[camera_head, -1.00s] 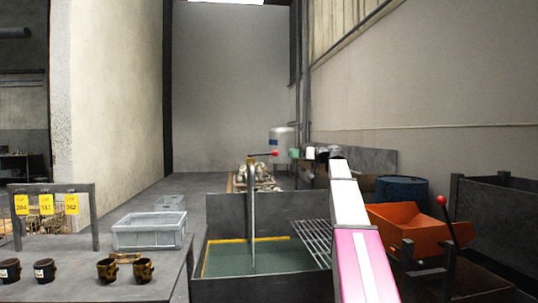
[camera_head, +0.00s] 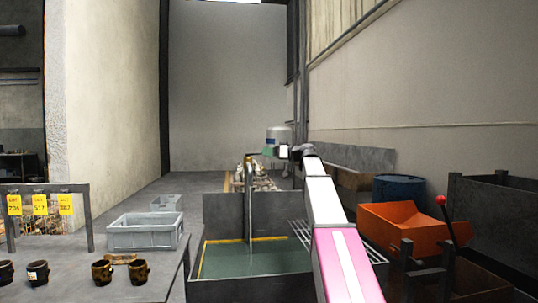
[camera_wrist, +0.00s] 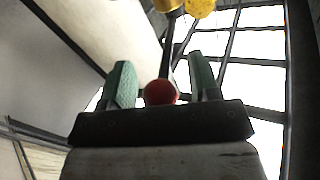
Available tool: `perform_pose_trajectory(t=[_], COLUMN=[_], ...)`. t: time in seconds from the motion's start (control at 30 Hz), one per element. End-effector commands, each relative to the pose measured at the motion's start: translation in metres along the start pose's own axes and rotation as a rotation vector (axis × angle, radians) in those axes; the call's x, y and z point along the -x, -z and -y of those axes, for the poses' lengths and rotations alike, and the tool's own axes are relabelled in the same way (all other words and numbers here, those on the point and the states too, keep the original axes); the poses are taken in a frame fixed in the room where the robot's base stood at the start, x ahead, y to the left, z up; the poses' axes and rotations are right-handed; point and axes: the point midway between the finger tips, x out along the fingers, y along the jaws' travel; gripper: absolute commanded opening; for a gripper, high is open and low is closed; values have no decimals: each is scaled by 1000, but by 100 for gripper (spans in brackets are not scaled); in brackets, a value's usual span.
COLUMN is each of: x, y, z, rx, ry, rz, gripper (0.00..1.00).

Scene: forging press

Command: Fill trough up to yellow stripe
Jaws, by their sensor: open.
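The grey trough (camera_head: 228,212) stands in the middle of the head view with greenish water (camera_head: 225,261) in it. The yellow stripe (camera_head: 207,250) shows along its left and back inner walls, with the water close below it. A pale vertical stream (camera_head: 251,215) runs from the brass tap (camera_head: 248,160) into the water. My gripper (camera_head: 268,151) is open at the tap's lever, hiding its red knob in the head view. In the wrist view the red knob (camera_wrist: 160,92) sits between the two green fingers, with gaps beside it.
A wire rack (camera_head: 300,233) lies over the trough's right end, partly behind my arm. An orange tipping bin (camera_head: 405,230) with a red-knobbed lever (camera_head: 450,220) stands right. A grey crate (camera_head: 145,235) and several dark mugs (camera_head: 103,272) are on the left table.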

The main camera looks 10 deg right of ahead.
Motion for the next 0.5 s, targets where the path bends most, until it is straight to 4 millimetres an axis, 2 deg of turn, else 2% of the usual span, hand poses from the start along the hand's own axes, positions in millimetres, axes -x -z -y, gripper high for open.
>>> perform_pose_trajectory(t=[0.3,0.33,0.4,0.5], x=[-2,-2,-2,-2], y=[0,0,0,0], z=[0,0,0,0], rx=[0,0,0,0], ry=[-1,-1,-1,-1], rz=[0,0,0,0], gripper=[56,50,27,0])
